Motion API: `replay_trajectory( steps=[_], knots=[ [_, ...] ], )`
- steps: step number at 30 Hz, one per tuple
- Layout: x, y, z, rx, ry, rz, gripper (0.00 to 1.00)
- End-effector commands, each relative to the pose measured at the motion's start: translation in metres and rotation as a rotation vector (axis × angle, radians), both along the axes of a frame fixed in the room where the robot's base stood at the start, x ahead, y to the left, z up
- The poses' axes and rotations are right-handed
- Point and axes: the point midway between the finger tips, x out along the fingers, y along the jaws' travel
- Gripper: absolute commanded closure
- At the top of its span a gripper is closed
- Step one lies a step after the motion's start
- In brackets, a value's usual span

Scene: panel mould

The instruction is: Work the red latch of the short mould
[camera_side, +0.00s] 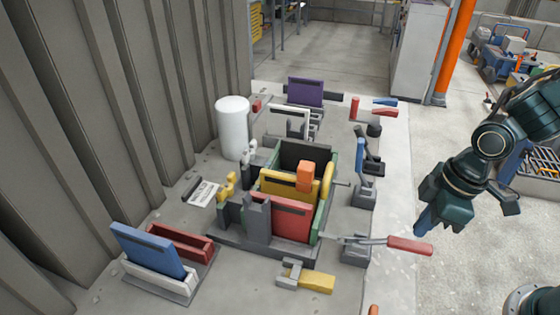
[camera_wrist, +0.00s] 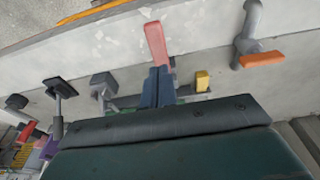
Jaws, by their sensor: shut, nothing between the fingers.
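The red latch handle (camera_side: 410,245) is at the end of a grey metal lever that reaches right from the front of the green-walled mould (camera_side: 330,178). The handle lies roughly level, sticking out past the grey base. My gripper (camera_side: 422,226) points down with its blue fingers together and empty, just above the handle in the side view. In the wrist view the red handle (camera_wrist: 155,45) shows just beyond the tips of my gripper (camera_wrist: 159,70). I cannot tell whether they touch. The lever's inner end is partly hidden there by the fingers.
In the side view, red (camera_side: 292,216) and yellow (camera_side: 282,185) panels stand in the mould. A blue lever (camera_side: 361,158) stands behind the handle; a yellow block (camera_side: 318,282) lies in front. A white cylinder (camera_side: 232,130) stands at the back left. Floor right of the base is open.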

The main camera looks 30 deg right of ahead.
Motion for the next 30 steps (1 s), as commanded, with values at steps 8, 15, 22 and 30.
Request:
replay_trajectory(
  steps=[8,15,22,30],
  knots=[
    [0.0,0.0,-0.001,0.0,0.0,0.0,1.0],
    [0.0,0.0,0.0,0.0,0.0,0.0,1.0],
    [-0.001,-0.001,0.006,0.002,-0.003,-0.001,1.0],
    [-0.003,-0.004,0.027,0.001,-0.006,-0.001,1.0]
  ],
)
